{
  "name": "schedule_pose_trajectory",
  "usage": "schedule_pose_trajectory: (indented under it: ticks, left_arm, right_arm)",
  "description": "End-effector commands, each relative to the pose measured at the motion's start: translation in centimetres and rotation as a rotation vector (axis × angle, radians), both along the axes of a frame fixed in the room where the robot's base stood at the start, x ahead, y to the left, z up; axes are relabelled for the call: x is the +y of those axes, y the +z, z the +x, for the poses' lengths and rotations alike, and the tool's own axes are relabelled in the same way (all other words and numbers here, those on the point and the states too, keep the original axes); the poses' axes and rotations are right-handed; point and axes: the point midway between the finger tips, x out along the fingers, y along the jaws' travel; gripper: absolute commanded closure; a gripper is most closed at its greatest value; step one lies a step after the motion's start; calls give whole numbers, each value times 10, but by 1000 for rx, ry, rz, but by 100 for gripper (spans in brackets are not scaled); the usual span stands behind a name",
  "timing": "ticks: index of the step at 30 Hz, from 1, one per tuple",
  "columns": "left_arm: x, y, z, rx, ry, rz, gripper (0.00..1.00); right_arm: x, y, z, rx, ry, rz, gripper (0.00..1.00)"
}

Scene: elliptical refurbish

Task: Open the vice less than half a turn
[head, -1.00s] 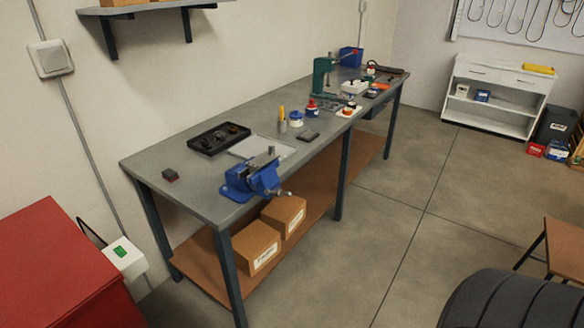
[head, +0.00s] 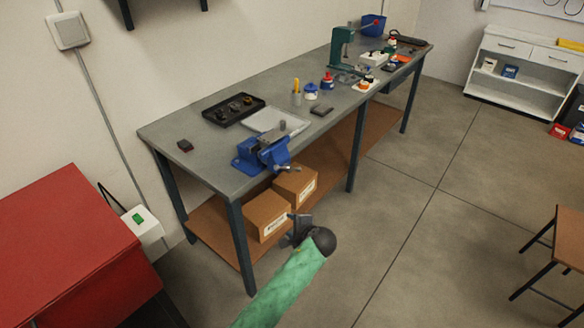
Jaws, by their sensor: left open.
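The blue vice (head: 258,153) is mounted at the front edge of the grey workbench (head: 215,172), near its left end. Its handle (head: 287,168) sticks out over the front edge. A grey cylindrical piece stands up at the jaws; I cannot tell how wide the jaws are. My left gripper (head: 293,229), at the end of a green arm sleeve, is open and empty. In the picture it is below the vice, in front of the bench's lower shelf, apart from the handle. My right gripper is not in view.
Two cardboard boxes (head: 268,214) sit on the bench's lower shelf. A black tray (head: 233,109), a light grey tray (head: 300,124) and a green press (head: 340,48) are on the bench. A red cabinet (head: 70,235) is at left. Floor right of the bench is clear up to a stool (head: 560,240).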

Motion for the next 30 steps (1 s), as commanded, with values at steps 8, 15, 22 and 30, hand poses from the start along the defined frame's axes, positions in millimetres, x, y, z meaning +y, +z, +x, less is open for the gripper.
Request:
schedule_pose_trajectory:
  ticks: [8,15,22,30]
  left_arm:
    - [-28,121,60,-125,-64,291,52]
    - [-34,153,73,-156,-69,374,52]
    - [-21,150,92,-156,-69,377,52]
    - [0,141,121,-156,-71,375,52]
  right_arm:
    - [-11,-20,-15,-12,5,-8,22]
    - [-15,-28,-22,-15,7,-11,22]
    - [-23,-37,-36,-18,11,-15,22]
    - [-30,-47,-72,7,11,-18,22]
